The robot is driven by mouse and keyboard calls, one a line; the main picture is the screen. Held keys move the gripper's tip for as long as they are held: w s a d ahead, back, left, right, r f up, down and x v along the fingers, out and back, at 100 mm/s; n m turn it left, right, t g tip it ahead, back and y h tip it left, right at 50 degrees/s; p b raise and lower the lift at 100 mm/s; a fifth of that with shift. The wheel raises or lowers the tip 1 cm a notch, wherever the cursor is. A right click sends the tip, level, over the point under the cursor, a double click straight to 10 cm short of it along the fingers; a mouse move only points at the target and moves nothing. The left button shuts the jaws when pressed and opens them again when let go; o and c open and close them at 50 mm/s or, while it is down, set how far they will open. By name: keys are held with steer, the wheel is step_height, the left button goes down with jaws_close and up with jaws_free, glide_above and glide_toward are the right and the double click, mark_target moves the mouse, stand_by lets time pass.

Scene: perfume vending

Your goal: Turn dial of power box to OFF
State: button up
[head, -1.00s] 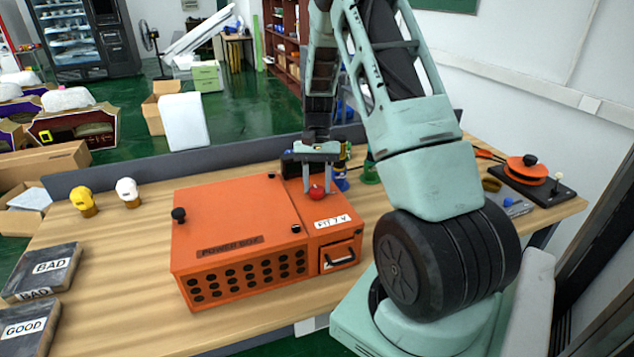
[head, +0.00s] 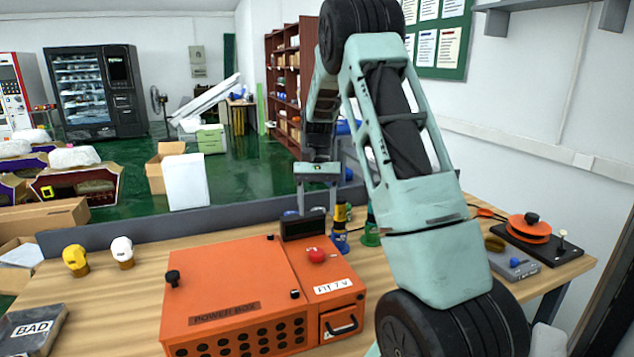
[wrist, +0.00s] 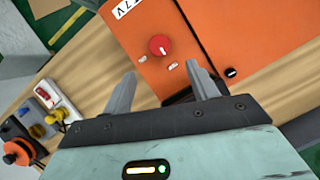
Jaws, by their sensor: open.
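The orange power box (head: 230,282) sits on the wooden table, with its lid shut. Its red round dial (head: 316,256) is on the narrow right-hand top panel, behind a white label. In the wrist view the dial (wrist: 159,44) shows a small white mark near its lower edge. Two small pale labels lie beside it, too small to read. My gripper (head: 317,204) is open and empty, raised above and behind the dial, apart from it. In the wrist view my gripper (wrist: 160,76) has its two fingers spread, with the dial beyond the gap between them.
A dark display block (head: 303,225) stands at the box's back edge near the dial. Yellow (head: 75,260) and white caps (head: 122,252) stand left. An orange reel device (head: 528,228) is far right.

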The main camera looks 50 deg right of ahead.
steer(key=v, duration=0.7)
steer(key=shift+r+b, duration=0.15)
steer(key=shift+b, duration=0.2)
